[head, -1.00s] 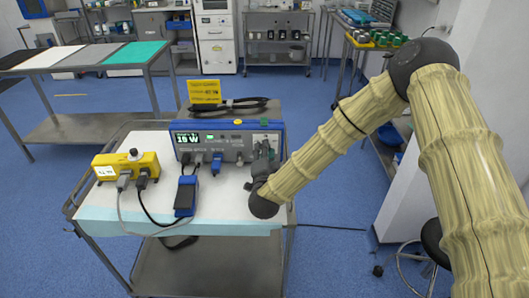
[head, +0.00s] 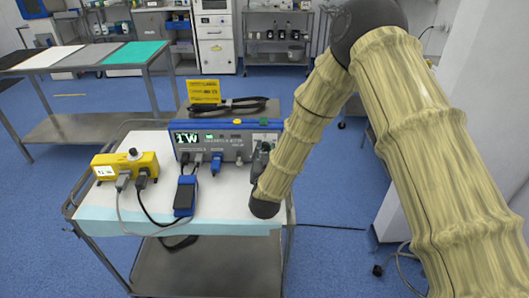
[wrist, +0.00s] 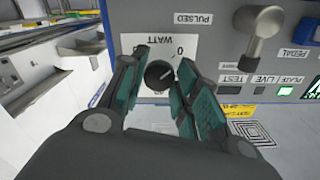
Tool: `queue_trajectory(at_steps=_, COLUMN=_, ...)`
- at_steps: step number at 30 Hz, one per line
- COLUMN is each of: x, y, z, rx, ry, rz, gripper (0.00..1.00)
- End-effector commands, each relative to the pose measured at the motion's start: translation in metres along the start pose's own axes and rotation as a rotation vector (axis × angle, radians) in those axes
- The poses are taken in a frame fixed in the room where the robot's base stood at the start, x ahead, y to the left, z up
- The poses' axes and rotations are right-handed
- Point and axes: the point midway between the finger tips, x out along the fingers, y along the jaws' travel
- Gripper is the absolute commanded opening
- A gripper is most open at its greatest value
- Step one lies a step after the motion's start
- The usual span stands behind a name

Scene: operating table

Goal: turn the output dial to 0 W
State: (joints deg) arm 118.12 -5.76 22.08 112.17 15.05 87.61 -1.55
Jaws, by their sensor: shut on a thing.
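The output dial (wrist: 157,74) is a small black round knob on a white label marked WATT and 0, on the grey front panel in the wrist view. My gripper (wrist: 163,82) has its teal-padded fingers on both sides of the dial, shut on it. In the head view my gripper (head: 261,158) is at the right end of the generator (head: 232,143), and my arm hides the dial. The generator's lit display (head: 187,139) reads 1 W.
A yellow box (head: 126,166) with plugged cables and a blue pedal-like unit (head: 186,195) are on the cart (head: 112,214). A yellow sign (head: 204,91) and black straps lie behind the generator. In the wrist view a metal lever (wrist: 258,27) sticks out near the dial.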

Motion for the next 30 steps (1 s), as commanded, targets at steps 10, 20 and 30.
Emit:
queue_trajectory(at_steps=10, x=-0.0014, y=0.0003, z=0.0021, rx=-0.076, ry=-0.004, rz=-0.001, gripper=0.07)
queue_trajectory(at_steps=20, x=-0.0014, y=0.0004, z=0.0023, rx=-0.079, ry=-0.005, rz=0.0, gripper=0.07)
queue_trajectory(at_steps=30, x=-0.0008, y=0.0003, z=0.0012, rx=-0.078, ry=-0.003, rz=0.0, gripper=0.53)
